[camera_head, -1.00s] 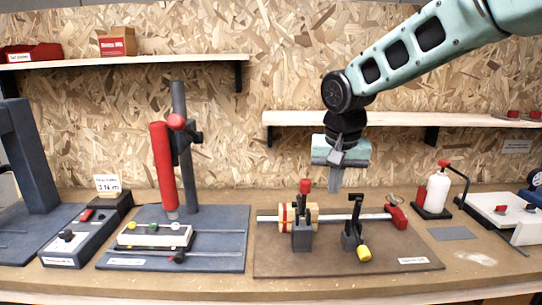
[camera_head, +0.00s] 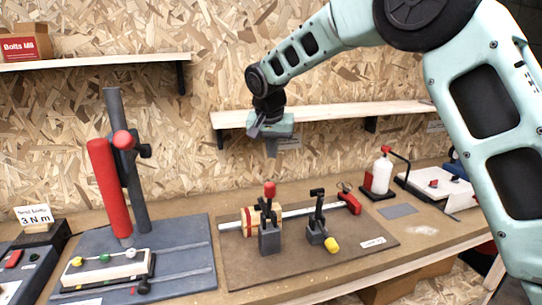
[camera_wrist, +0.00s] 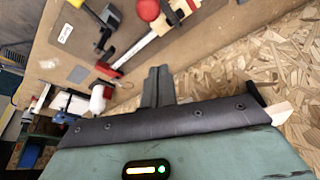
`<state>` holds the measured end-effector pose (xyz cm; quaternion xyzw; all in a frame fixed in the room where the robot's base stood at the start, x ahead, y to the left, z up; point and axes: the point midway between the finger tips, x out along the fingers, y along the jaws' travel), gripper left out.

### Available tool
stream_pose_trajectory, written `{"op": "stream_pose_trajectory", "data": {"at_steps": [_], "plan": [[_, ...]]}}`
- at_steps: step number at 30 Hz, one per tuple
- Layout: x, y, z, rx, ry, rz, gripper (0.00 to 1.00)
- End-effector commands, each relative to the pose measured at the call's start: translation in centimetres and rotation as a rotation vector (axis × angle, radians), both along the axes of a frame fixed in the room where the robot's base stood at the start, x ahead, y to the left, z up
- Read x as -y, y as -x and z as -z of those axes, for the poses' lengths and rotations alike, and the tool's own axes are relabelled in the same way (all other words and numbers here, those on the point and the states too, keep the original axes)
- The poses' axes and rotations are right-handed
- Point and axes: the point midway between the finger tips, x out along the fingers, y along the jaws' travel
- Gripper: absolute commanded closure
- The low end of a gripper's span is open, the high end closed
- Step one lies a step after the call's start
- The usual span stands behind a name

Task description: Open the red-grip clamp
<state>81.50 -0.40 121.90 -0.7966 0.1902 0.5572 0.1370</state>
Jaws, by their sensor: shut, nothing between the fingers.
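The red-grip clamp (camera_head: 269,238) stands on the left of a brown board. Its red grip (camera_head: 269,189) points upright, beside a wooden block (camera_head: 251,220) on a metal bar. In the wrist view the red grip (camera_wrist: 148,10) shows at the top edge, with part of the block beside it. A second clamp (camera_head: 316,229) to the right has a yellow grip (camera_head: 331,244) lowered toward the front. My gripper (camera_head: 271,150) hangs behind and above the clamps, in front of the shelf, touching neither. In the wrist view its fingers (camera_wrist: 157,84) are together and empty.
A shelf (camera_head: 320,113) runs close behind my gripper. A press with a red cylinder (camera_head: 105,190) stands to the left. A white bottle (camera_head: 382,173) with a red-topped stand and a grey square mat (camera_head: 397,211) are to the right. The bench between board and wall is mostly clear.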

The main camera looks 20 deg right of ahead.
Motion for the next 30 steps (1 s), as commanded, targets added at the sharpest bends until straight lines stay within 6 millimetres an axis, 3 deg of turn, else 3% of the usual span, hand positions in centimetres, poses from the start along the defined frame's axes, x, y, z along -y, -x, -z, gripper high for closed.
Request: {"op": "stream_pose_trajectory", "data": {"at_steps": [12,21,30], "plan": [[1.4,-2.5,7.7,-0.005,0.001,0.0,1.0],[-0.4,0.8,7.6,-0.002,0.001,-0.002,1.0],[-0.6,1.1,7.8,0.0,0.0,-0.001,1.0]]}}
